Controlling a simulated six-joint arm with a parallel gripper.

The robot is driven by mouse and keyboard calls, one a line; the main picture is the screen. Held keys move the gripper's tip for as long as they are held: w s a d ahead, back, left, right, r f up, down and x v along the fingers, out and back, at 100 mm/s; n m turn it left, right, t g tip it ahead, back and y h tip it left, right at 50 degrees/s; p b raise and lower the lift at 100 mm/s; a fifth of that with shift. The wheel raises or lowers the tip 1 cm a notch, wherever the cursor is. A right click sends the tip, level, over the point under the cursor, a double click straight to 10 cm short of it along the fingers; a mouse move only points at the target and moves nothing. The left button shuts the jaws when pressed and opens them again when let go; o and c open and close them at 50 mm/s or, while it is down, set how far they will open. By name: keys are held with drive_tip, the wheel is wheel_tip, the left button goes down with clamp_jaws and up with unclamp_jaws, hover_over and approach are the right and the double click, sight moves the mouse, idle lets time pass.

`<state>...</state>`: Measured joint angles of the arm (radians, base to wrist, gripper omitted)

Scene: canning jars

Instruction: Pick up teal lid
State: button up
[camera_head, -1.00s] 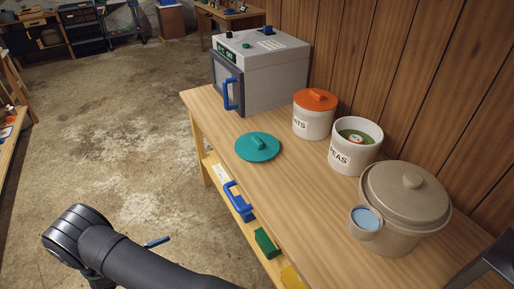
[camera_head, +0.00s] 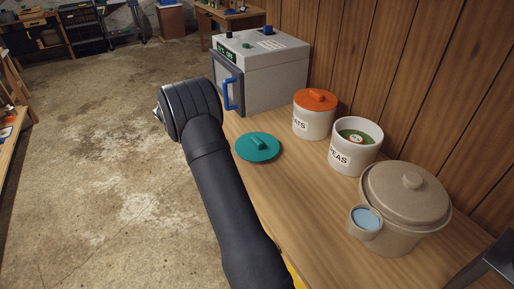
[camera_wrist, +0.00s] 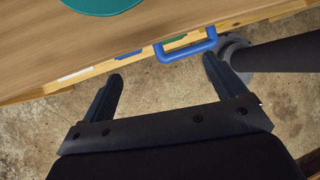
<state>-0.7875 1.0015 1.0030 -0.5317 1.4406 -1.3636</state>
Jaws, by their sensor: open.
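The teal lid (camera_head: 258,148) lies flat on the wooden bench, handle up, in front of the grey oven-like box. Part of it shows at the top edge of the wrist view (camera_wrist: 98,4). My gripper (camera_wrist: 160,72) is open and empty in the wrist view, its fingers over the floor just outside the bench's front edge, with the lid beyond them. In the head view my arm hides the gripper's fingers. The open white PEAS jar (camera_head: 351,158) stands right of the lid.
A grey box (camera_head: 275,75) with a blue handle stands behind the lid. The orange-lidded jar (camera_head: 312,122) and a beige lidded pot (camera_head: 403,205) line the wall side. A blue drawer handle (camera_wrist: 188,48) sticks out from the bench front near my fingers. Bare bench surrounds the lid.

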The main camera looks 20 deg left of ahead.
drive_tip(key=w+d+r+t+y, duration=0.1)
drive_tip(key=w+d+r+y, duration=0.2)
drive_tip(key=w+d+r, duration=0.7)
approach(257, 140)
wheel_tip(257, 140, down, 2)
drive_tip(key=shift+n, duration=0.3)
drive_tip(key=shift+w+d+x, duration=0.15)
drive_tip(key=shift+x, duration=1.55)
drive_tip(key=shift+w+d+x, duration=0.1)
drive_tip(key=shift+w+x, duration=0.05)
drive_tip(key=shift+x, duration=1.55)
drive_tip(key=shift+r, duration=0.25)
drive_tip(key=c, duration=1.4)
